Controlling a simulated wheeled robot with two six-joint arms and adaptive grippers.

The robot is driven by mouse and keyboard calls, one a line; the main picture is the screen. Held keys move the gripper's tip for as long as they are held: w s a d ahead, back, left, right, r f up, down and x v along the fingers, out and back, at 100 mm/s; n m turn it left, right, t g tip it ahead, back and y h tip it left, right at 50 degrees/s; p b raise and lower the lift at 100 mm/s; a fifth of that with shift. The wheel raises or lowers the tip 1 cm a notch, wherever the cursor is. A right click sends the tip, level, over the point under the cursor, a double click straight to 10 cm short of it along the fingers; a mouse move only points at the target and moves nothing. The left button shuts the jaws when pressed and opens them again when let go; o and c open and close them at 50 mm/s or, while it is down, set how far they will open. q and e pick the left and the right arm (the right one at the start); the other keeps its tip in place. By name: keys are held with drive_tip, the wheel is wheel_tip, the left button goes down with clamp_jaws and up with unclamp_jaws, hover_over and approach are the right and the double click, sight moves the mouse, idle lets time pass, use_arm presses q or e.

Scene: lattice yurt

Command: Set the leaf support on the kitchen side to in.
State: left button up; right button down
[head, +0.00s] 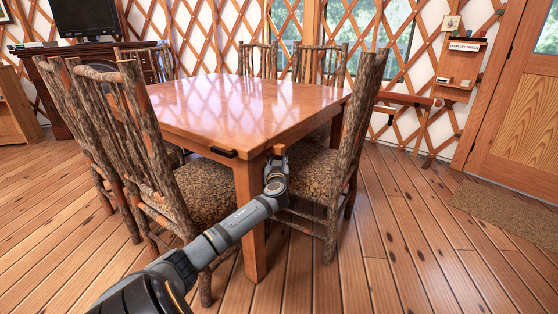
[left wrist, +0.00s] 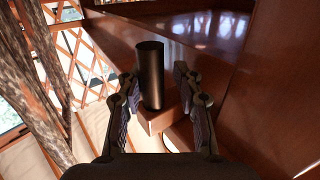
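The wooden table (head: 240,95) has a dark handle (head: 223,152) on its near edge. A short wooden piece (head: 278,149), which looks like the end of a leaf support, shows at the table's right side by my left gripper (head: 276,168). In the left wrist view a dark upright cylinder (left wrist: 150,85) stands at a wooden block (left wrist: 158,121) beside the table's underside. My left gripper (left wrist: 156,72) is open, with one finger on each side of the cylinder and visible gaps. How far the support sticks out is unclear. My right gripper is not in view.
Log chairs with patterned seats stand at the left (head: 205,190) and right (head: 312,172) of the near table leg (head: 250,225). A wooden bar (head: 405,99) shows beyond the right chair. The floor at the right is clear up to the mat (head: 505,207) and door.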

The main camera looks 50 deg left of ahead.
use_arm(q)
drive_tip(key=shift+o, duration=0.6)
drive_tip(key=shift+w, duration=0.1)
drive_tip(key=shift+d, duration=0.1)
drive_tip(key=v, duration=1.2)
